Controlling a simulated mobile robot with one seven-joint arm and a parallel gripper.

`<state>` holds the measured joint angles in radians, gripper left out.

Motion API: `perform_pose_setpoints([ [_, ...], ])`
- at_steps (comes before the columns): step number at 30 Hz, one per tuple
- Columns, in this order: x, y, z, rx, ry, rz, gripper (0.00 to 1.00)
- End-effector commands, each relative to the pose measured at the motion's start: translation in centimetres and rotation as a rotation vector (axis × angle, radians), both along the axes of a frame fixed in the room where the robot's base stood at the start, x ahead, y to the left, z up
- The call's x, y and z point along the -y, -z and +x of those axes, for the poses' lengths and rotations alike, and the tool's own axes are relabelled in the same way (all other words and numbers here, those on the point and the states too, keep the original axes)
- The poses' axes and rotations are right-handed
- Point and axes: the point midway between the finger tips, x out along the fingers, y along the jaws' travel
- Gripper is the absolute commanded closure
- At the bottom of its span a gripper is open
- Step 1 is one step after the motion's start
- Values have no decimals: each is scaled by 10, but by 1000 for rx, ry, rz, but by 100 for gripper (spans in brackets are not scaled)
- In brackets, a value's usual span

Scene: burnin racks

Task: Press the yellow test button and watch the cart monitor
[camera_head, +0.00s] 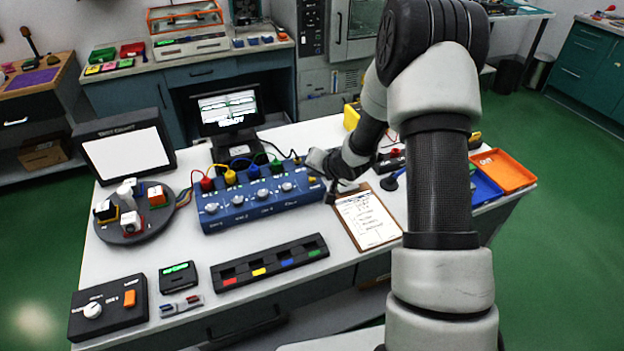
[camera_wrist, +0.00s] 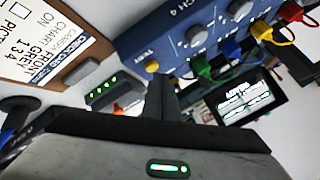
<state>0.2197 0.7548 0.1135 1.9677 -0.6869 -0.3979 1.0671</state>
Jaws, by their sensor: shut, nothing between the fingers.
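The yellow test button (camera_head: 312,179) is on the right end of the blue control box (camera_head: 262,199).
A clipboard (camera_head: 366,219) lies right of the box. Coloured plugs with cables stand along the box's back edge. A turntable (camera_head: 131,226) with small blocks and a white-faced chart panel (camera_head: 127,154) are at left. A long black strip (camera_head: 269,264) lies in front.

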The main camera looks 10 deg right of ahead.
Motion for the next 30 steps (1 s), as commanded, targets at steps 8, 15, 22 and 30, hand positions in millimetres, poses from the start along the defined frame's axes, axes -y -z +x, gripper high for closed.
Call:
perform_pose_setpoints([
  [8,0,1,0,0,0,0,100],
  [15,0,4,0,0,0,0,100],
  [22,0,7,0,0,0,0,100],
  [30,0,10,0,0,0,0,100],
])
